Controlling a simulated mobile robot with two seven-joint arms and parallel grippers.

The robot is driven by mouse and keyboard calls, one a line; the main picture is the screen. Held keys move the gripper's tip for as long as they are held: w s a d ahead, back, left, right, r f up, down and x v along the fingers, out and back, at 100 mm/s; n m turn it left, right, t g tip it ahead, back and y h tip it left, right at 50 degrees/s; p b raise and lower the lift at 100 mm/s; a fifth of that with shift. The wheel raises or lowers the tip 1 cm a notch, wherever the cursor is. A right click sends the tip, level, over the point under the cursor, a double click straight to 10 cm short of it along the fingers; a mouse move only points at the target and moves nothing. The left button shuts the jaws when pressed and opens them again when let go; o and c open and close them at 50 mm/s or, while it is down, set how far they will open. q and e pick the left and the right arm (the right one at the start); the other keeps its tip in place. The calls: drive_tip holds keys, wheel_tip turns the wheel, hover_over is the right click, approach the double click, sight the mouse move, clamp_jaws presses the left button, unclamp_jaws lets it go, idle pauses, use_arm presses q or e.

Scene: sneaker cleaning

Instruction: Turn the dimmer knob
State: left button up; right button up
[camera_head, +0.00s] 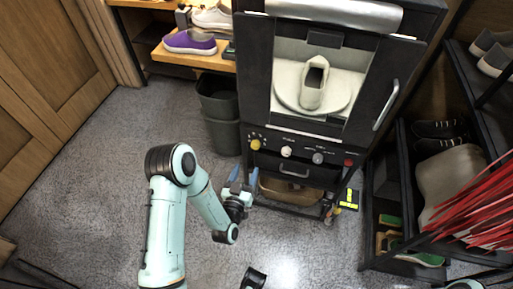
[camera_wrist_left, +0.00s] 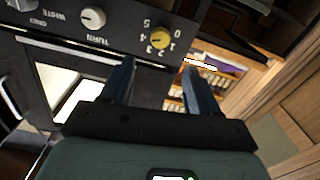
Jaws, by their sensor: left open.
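A yellow knob (camera_head: 255,144) with a number scale from 0 to 5 sits at the left end of the black cabinet's control strip. It also shows upside down in the left wrist view (camera_wrist_left: 160,38). A white knob (camera_head: 286,152) and a grey knob (camera_head: 318,158) sit to its right. I cannot read a dimmer label. My left gripper (camera_head: 243,177) is open and empty, just below and in front of the yellow knob. In the left wrist view its two blue fingers (camera_wrist_left: 158,64) are spread, with the knob beyond their tips and apart from them.
The black cabinet (camera_head: 418,45) has open doors and a pale shoe (camera_head: 313,84) on a round plate inside. A red knob (camera_head: 348,162) is at the strip's right end. A grey bin (camera_head: 217,100) stands left of the cabinet. The floor in front is mostly clear.

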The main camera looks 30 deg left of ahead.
sight(255, 147)
use_arm(q)
drive_tip(key=x, duration=1.1)
drive_tip(key=shift+w+a, duration=0.1)
drive_tip(key=shift+w, duration=0.2)
drive_tip(key=shift+c, duration=0.2)
drive_tip(key=c, duration=1)
